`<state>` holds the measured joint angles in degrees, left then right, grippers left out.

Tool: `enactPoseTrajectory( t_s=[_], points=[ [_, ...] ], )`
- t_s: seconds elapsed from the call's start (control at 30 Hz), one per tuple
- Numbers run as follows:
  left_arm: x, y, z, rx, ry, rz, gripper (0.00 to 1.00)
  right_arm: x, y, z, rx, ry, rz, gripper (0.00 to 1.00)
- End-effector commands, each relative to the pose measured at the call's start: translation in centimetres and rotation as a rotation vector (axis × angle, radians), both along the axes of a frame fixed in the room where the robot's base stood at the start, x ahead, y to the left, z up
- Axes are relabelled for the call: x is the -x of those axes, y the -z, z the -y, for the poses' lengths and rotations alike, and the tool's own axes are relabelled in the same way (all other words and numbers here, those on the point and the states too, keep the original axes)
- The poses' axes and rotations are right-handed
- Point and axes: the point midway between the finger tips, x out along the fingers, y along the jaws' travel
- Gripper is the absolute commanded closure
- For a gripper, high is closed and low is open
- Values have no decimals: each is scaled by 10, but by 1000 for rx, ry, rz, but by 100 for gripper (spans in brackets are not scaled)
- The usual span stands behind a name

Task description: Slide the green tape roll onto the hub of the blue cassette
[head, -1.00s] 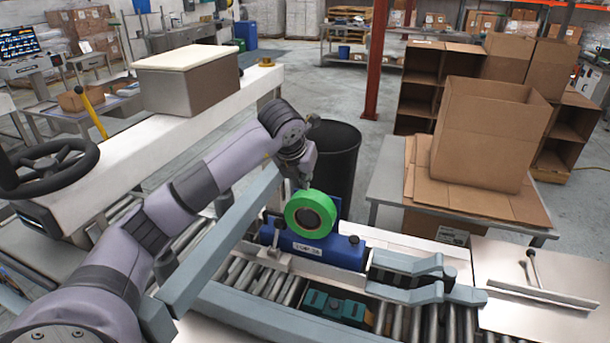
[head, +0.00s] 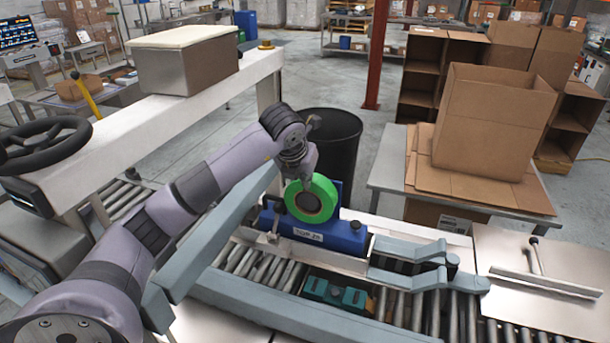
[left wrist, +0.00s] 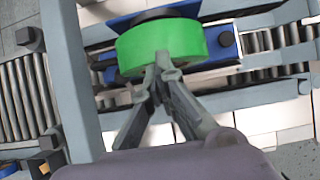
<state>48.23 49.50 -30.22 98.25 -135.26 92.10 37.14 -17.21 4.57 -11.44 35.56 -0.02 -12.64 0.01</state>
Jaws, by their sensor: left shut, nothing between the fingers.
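The green tape roll (head: 330,191) stands on edge against the upright plate of the blue cassette (head: 342,240). Its dark centre faces the head camera, and I cannot tell how far it sits on the hub. The left wrist view shows the roll's green rim (left wrist: 160,42) with part of the blue cassette (left wrist: 225,39) behind it. My left gripper (head: 303,187) is shut and empty, at the roll's upper left. In the wrist view its fingertips (left wrist: 163,66) are together at the rim; contact is unclear. My right gripper is not in view.
The cassette stands at a roller conveyor (head: 415,310) with grey-blue rails. A grey-blue forked fixture (head: 425,278) is to its right, and a teal block (head: 335,295) lies in front. A black bin (head: 335,150) stands behind. Cardboard boxes (head: 490,125) are at right.

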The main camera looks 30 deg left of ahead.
Motion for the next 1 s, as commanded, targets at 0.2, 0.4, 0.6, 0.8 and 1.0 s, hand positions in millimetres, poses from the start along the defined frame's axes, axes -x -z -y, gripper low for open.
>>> enactPoseTrajectory(
  t_s=[0.2,0.4,0.6,0.8,1.0],
  points=[
    [0,13,0,1,1,0,100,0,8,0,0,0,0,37],
    [0,23,0,0,0,-1,100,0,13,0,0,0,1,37],
    [1,36,0,-1,-1,-8,100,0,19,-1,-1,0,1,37],
    [-4,42,-2,-1,-3,-16,100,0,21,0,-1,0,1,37],
    [-10,42,-3,-1,-1,-18,100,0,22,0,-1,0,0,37]
  ],
)
